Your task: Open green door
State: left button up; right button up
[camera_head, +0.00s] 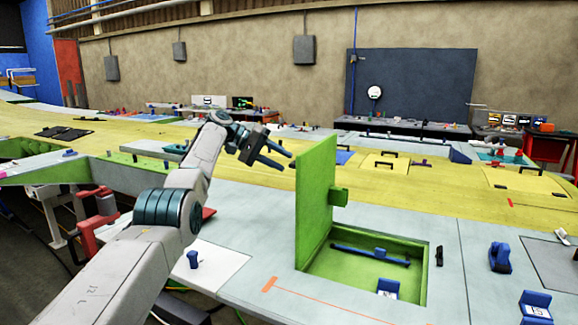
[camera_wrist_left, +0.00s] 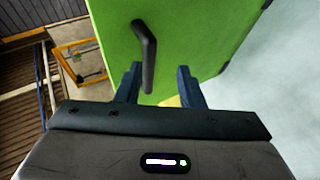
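The green door (camera_head: 316,200) stands upright on the left edge of a green-lined recess (camera_head: 375,283) in the wing surface, so the recess is uncovered. In the left wrist view the door (camera_wrist_left: 190,35) fills the upper middle, with a dark bent handle (camera_wrist_left: 149,55) on its face. My left gripper (camera_head: 288,159) is to the left of the door in the head view. Its two blue fingers (camera_wrist_left: 160,84) are apart with nothing between them; the handle lies beyond them. My right gripper is not in view.
A blue bar (camera_head: 370,255) and a blue block (camera_head: 388,288) are in the recess. Blue clamps (camera_head: 500,258) stand on the panel to the right. A blue peg (camera_head: 193,260) stands on a white sheet left of the door. Yellow wing panels stretch behind.

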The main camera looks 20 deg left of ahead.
pick_arm(q)
jog(key=p+v, duration=0.1)
jog(key=v, duration=0.6)
jog(key=shift+s+r, duration=0.25)
jog(key=shift+r, duration=0.2)
jog(key=shift+a, duration=0.1)
